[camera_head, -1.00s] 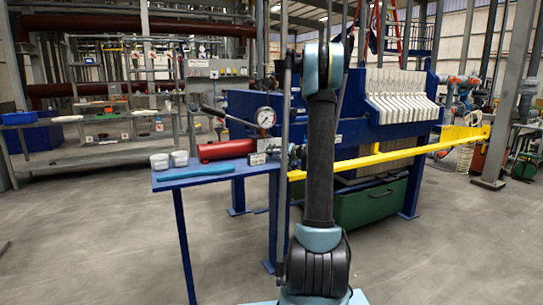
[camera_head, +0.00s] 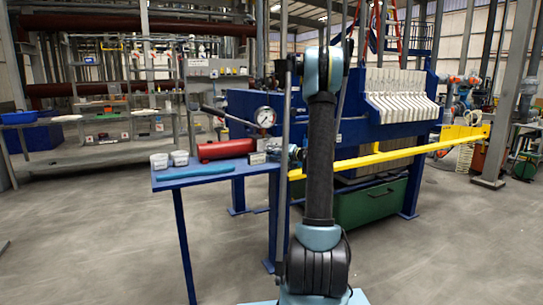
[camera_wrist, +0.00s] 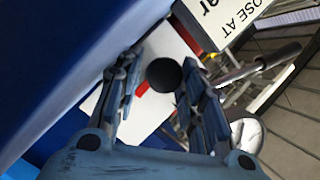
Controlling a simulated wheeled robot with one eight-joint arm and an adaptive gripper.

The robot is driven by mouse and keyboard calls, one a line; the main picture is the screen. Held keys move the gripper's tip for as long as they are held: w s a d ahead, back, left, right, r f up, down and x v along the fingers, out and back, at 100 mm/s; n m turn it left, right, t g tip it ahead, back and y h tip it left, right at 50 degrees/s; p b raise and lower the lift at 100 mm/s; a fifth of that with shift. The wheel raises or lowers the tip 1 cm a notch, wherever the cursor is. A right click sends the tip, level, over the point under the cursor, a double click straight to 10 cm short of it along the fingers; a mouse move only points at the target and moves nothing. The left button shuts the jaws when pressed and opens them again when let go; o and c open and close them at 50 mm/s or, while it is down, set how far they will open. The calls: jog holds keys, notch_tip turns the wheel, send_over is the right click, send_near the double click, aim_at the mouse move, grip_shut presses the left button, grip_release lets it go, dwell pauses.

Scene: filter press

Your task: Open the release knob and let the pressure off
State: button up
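The round black knob (camera_wrist: 164,75) shows in the wrist view, between the two fingers of my gripper (camera_wrist: 164,70). My gripper is open, with a narrow gap on the knob's left; the right finger is very close to it, and I cannot tell if they touch. In the head view the red hand pump (camera_head: 226,149) lies on the blue bench, with a round pressure gauge (camera_head: 265,117) above its right end. The gauge reading is too small to tell.
The pump's lever (camera_head: 222,114) slopes up to the left; a metal bar (camera_wrist: 260,64) and a sign with letters (camera_wrist: 222,22) are close to my right finger. White cups (camera_head: 169,160) and a teal bar (camera_head: 195,172) lie on the bench (camera_head: 215,178). A yellow rail (camera_head: 400,153) runs right.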

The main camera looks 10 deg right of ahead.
jog(key=shift+s, duration=0.1)
jog(key=v, duration=1.1)
jog(key=shift+s+d, duration=0.25)
jog(key=s+a+f+n+g+h, duration=0.15)
jog(key=s+a+g, duration=0.25)
jog(key=s+a, duration=0.5)
jog(key=s+a+f+n+g+h, duration=0.1)
jog(key=s+a+f+g+h, duration=0.3)
jog(key=s, duration=0.9)
jog(key=s+d+f+g+h, duration=0.1)
jog(key=s+f, duration=0.3)
jog(key=s, duration=0.8)
jog(key=s+d+f+n+g+h, duration=0.1)
jog(key=s+d+f+h, duration=0.2)
jog(key=s, duration=1)
jog(key=shift+d+f+g+h, duration=0.3)
jog(key=shift+d+f+h, duration=0.1)
jog(key=shift+f+h, duration=0.15)
